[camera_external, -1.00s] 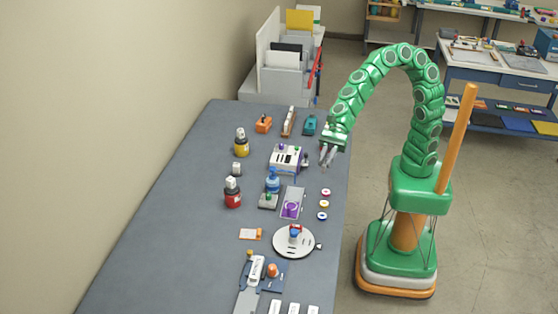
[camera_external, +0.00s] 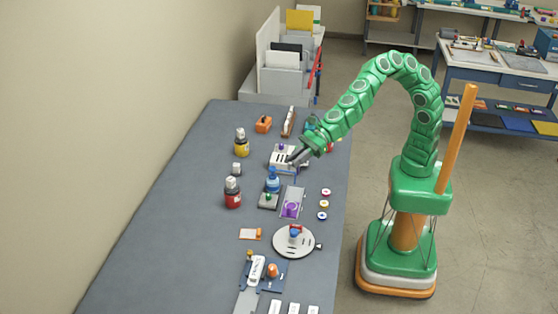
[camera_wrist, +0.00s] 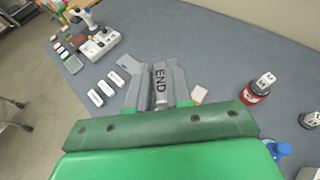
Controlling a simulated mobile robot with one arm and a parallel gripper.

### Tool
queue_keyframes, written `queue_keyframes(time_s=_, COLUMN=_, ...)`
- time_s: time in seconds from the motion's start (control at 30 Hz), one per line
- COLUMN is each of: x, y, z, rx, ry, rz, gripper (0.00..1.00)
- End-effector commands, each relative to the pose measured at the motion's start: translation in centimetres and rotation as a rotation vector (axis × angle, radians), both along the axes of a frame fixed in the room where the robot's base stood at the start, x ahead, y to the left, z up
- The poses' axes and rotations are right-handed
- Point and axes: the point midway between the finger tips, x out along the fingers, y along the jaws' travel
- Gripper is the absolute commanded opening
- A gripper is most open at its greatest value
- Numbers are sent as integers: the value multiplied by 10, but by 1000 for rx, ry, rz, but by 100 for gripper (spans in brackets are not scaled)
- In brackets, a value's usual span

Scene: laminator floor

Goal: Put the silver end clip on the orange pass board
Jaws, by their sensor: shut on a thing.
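My gripper (camera_external: 296,160) is over the far half of the table, above or in front of the white slotted unit (camera_external: 283,155). In the wrist view my gripper (camera_wrist: 158,88) is shut on the silver end clip (camera_wrist: 160,84), a grey piece marked END between the two fingers. In the external view the clip is too small to tell apart from the fingertips. A small pale board with orange edges (camera_external: 250,234), which looks like the orange pass board, lies flat near the table's middle, well apart from my gripper. Part of it shows in the wrist view (camera_wrist: 198,95).
A round white turntable (camera_external: 294,243) is right of the orange-edged board. White labelled blocks (camera_wrist: 106,87) lie near the front edge. The table's left side is clear.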

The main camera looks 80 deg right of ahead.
Motion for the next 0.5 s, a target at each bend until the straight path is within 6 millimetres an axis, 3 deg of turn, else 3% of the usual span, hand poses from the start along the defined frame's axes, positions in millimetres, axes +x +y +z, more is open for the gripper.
queue_keyframes(time_s=0.5, x=41, y=-5, z=-1, rx=2, ry=2, rz=-377, gripper=0)
